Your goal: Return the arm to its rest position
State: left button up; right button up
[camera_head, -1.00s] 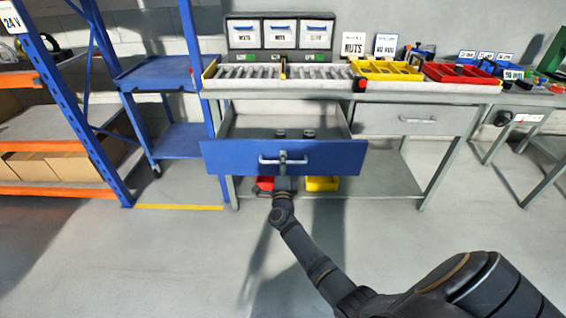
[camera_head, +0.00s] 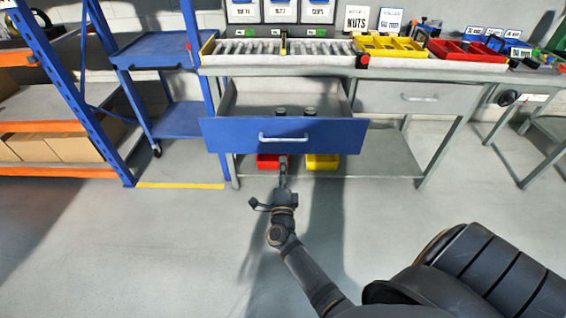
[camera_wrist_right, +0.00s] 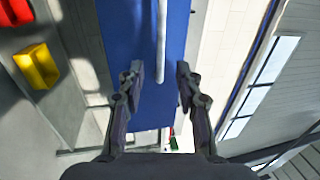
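My right arm comes in from the lower right of the head view. Its gripper (camera_head: 269,184) is open and empty, in front of and below the blue drawer front (camera_head: 230,134). In the right wrist view the two fingers (camera_wrist_right: 159,73) are spread apart. The drawer's bar handle (camera_head: 283,138) is free of the gripper in the head view; in the wrist view the handle (camera_wrist_right: 161,38) runs ahead of the gap between the fingertips. The drawer stands pulled out, with small dark objects (camera_head: 281,111) inside. My left gripper is not in view.
The grey workbench (camera_head: 392,71) carries a roller track (camera_head: 270,47), a yellow tray (camera_head: 388,46) and a red tray (camera_head: 466,53). Red (camera_head: 270,161) and yellow (camera_head: 322,161) bins sit below. A blue cart (camera_head: 180,120) stands left. The floor in front is clear.

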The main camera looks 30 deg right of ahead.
jog(key=shift+f, duration=0.1)
dwell(0.3)
